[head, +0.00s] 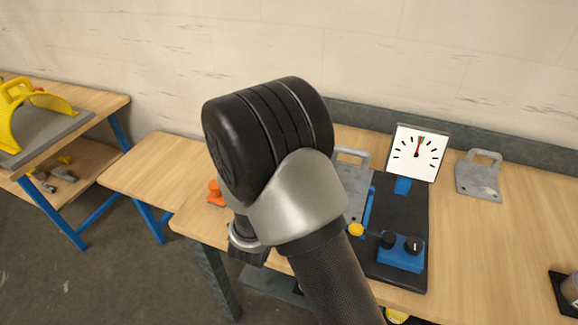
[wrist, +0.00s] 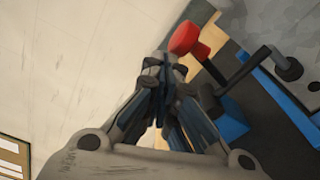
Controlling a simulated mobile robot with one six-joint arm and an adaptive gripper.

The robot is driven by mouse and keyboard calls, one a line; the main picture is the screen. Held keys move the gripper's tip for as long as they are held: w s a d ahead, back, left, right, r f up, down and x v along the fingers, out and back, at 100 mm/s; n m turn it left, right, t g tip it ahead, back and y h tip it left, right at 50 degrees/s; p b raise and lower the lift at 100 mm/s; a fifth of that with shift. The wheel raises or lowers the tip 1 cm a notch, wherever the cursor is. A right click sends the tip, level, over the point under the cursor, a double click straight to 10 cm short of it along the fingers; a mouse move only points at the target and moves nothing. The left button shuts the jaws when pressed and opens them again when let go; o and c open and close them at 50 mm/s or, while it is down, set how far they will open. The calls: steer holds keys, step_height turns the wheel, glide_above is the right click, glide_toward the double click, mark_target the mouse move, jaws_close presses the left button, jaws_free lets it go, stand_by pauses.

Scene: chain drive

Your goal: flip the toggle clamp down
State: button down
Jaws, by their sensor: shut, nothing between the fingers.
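In the wrist view, my gripper (wrist: 165,68) is shut and empty, its fingertips together. A red knob (wrist: 190,37) on a short dark stem is just right of the fingertips; it looks like the handle end of the toggle clamp. I cannot tell whether the fingers touch it. Dark linkage and a blue block (wrist: 232,122) lie lower right, partly behind the fingers. In the head view, my wrist and forearm cover the middle, and I cannot make out the clamp or the fingertips.
A black plate (head: 403,215) on the wooden bench carries a white dial (head: 416,152), a blue knob box (head: 401,254) and a yellow-ended lever (head: 356,230). A grey metal plate with a handle (head: 479,177) is farther right. An orange piece (head: 215,192) shows left of my arm.

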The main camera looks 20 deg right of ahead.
stand_by(0.4)
steer(key=s+a, duration=0.7)
steer(key=a, duration=0.2)
steer(key=shift+s+p, duration=0.15)
steer(key=shift+p, duration=0.15)
